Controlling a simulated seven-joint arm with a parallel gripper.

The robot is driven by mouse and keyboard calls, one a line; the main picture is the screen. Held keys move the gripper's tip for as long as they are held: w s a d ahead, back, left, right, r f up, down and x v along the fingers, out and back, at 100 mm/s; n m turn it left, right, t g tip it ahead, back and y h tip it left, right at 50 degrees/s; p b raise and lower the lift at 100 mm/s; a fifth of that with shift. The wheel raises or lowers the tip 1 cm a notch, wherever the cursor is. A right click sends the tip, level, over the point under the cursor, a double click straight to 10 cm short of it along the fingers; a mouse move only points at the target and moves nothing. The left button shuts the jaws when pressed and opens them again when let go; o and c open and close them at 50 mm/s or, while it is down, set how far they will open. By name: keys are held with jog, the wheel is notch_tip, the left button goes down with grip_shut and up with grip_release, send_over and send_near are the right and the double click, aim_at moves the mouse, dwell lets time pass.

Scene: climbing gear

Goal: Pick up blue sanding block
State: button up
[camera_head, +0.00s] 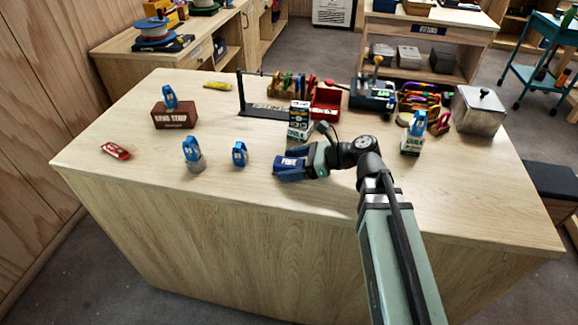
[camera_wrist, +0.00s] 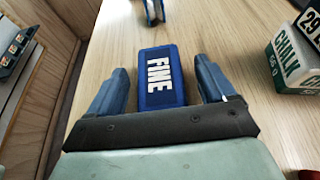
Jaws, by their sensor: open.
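The blue sanding block (camera_wrist: 153,75), marked "FINE" in white, lies flat on the wooden table. In the wrist view it sits between the two open fingers of my gripper (camera_wrist: 162,88), with a gap on each side. In the head view the block (camera_head: 290,168) shows near the table's front middle, at the end of my gripper (camera_head: 303,163), which reaches it from the right. The gripper covers part of the block in the head view. Whether the fingers touch the table cannot be told.
A blue tape-like item (camera_head: 240,154) stands left of the block, and another (camera_head: 192,150) stands on a grey round piece farther left.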

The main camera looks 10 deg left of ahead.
jog(key=shift+a+f, duration=0.2)
jog(key=shift+a, duration=0.25)
jog(key=c, duration=1.1)
jog(key=shift+r, duration=0.15)
